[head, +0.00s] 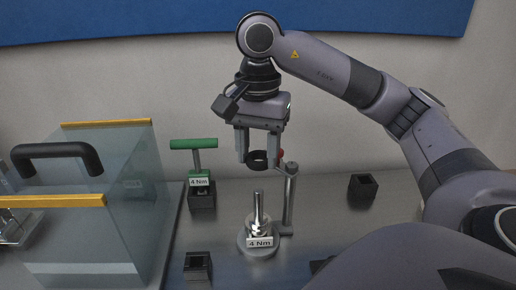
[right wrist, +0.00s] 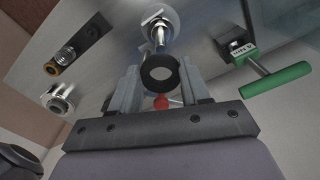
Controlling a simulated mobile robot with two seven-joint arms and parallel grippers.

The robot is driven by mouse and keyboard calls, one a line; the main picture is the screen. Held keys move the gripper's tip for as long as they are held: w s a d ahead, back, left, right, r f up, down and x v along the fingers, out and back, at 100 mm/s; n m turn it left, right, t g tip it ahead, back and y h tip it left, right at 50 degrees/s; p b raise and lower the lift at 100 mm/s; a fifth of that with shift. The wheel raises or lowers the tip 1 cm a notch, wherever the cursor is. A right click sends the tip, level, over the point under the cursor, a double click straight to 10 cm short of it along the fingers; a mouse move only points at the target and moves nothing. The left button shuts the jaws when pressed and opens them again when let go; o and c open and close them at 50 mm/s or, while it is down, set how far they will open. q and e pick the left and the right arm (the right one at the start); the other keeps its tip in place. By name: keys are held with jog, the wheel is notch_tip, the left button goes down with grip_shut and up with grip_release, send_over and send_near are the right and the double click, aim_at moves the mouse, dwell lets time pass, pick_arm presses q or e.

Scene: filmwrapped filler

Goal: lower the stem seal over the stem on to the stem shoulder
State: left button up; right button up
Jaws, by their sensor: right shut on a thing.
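My right gripper (head: 259,160) is shut on the stem seal (head: 257,159), a dark ring. It holds the seal above the upright metal stem (head: 258,208), with a clear gap between them. The stem (right wrist: 159,35) appears beyond the seal's upper edge there. My left gripper is not in view.
A post with a red knob (head: 289,190) stands close right of the stem. A green T-handle tool (head: 196,145) stands in a dark holder at left. Dark square holders (head: 362,188) (head: 198,268) stand right and front. A clear cover (head: 135,190) with a black handle fills the left.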

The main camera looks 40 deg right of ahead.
aim_at(258, 192)
jog(key=shift+f+b, duration=2)
jog(key=shift+f, duration=0.6)
jog(key=shift+f+b, duration=2.05)
jog(key=shift+f, duration=0.5)
jog(key=shift+f+b, duration=0.7)
jog(key=shift+f, duration=0.1)
jog(key=shift+f+b, duration=0.8)
jog(key=shift+f, duration=0.15)
jog(key=shift+f+b, duration=0.35)
jog(key=shift+f, duration=0.05)
jog(key=o, duration=1.1)
